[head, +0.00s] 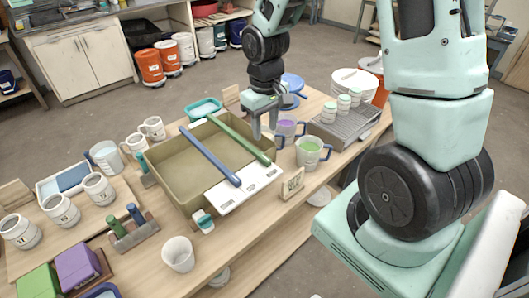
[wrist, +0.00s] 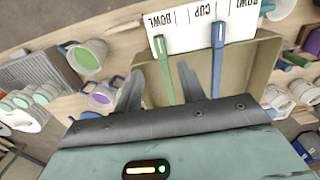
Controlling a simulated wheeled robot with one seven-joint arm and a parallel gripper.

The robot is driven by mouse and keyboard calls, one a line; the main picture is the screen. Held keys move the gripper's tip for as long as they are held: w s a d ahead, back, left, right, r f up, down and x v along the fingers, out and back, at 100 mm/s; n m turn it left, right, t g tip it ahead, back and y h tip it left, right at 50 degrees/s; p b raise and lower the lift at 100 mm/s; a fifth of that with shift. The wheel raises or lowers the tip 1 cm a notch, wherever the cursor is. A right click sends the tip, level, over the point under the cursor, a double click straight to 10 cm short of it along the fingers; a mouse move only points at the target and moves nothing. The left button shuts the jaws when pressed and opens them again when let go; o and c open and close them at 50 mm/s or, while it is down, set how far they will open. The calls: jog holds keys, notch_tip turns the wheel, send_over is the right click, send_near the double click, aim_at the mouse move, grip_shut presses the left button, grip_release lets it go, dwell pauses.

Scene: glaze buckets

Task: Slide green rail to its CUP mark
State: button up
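The green rail (head: 238,138) lies across the olive basin (head: 165,170), its near end on the white marked strip (head: 245,188). In the wrist view the green rail (wrist: 163,70) ends by the left-hand BOWL lettering on the strip (wrist: 195,32), left of the CUP lettering. The blue rail (head: 209,155) lies beside it; its end (wrist: 218,40) is right of the CUP lettering. My gripper (head: 265,134) is open and empty above the green rail's side of the basin. In the wrist view its fingers (wrist: 159,72) appear either side of the green rail, apart from it.
A mug with green glaze (head: 310,152) and one with purple glaze (head: 287,130) stand right of the basin, close to my gripper. A small sign (head: 292,184) stands by the strip. A grey rack (head: 345,128) holds cups at right. A white cup (head: 178,254) stands in front.

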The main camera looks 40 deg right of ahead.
aim_at(265, 157)
notch_tip(265, 157, down, 10)
jog(key=shift+f+p, duration=0.1)
jog(key=shift+p, duration=0.45)
